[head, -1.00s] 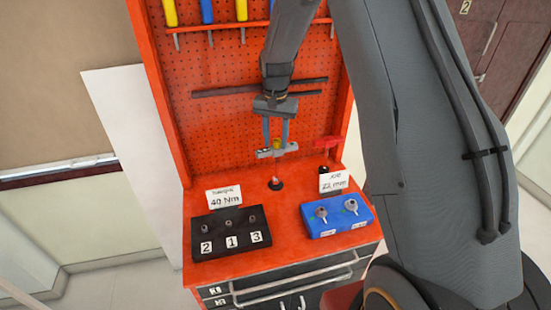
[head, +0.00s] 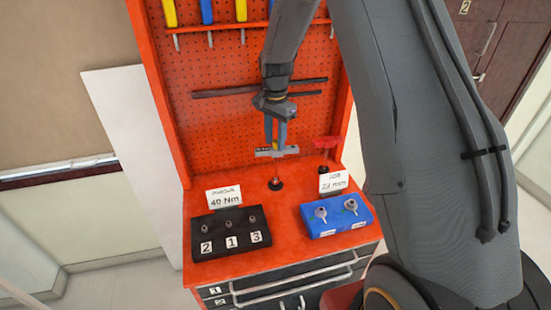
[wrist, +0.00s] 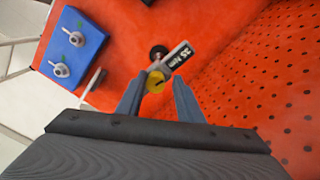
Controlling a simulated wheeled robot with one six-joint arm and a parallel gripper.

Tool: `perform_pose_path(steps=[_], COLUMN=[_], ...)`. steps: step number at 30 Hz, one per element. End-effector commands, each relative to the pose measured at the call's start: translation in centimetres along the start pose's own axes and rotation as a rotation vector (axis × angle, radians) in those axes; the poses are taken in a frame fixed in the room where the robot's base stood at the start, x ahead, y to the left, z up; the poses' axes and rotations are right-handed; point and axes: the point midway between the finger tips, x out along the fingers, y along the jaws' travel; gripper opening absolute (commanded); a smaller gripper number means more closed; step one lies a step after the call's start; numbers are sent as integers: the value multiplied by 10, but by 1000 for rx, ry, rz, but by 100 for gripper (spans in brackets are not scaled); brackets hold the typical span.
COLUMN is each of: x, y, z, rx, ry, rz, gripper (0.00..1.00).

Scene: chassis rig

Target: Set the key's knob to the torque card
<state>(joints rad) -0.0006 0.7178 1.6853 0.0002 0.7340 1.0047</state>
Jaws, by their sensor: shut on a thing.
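The key (head: 276,152) stands upright on the bench, its grey crossbar high and its thin shaft going down to a round black base (head: 275,184). In the wrist view a label on the key (wrist: 177,56) reads 35 Nm. Its yellow knob (wrist: 155,82) sits between the fingers of my gripper (wrist: 157,88), which is shut on it. In the head view my gripper (head: 276,142) is above the crossbar, and the knob is mostly hidden by the fingers. The torque card (head: 224,197) at the back left of the bench reads 40 Nm.
A black block (head: 231,233) with several sockets, numbered 2, 1, 3, is at front left. A blue tray (head: 336,216) with two metal pieces is at right, behind it a 22 mm card (head: 333,182). The pegboard (head: 225,120) rises behind.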

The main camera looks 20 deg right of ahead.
Motion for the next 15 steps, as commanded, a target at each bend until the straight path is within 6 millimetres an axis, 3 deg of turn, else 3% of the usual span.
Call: perform_pose_path(steps=[1, 9, 15], x=[7, 8, 8], y=[6, 6, 6], z=[2, 2, 2], rx=[60, 393, 499], ry=[-7, -6, -5], rz=[13, 16, 17], gripper=[20, 17, 14])
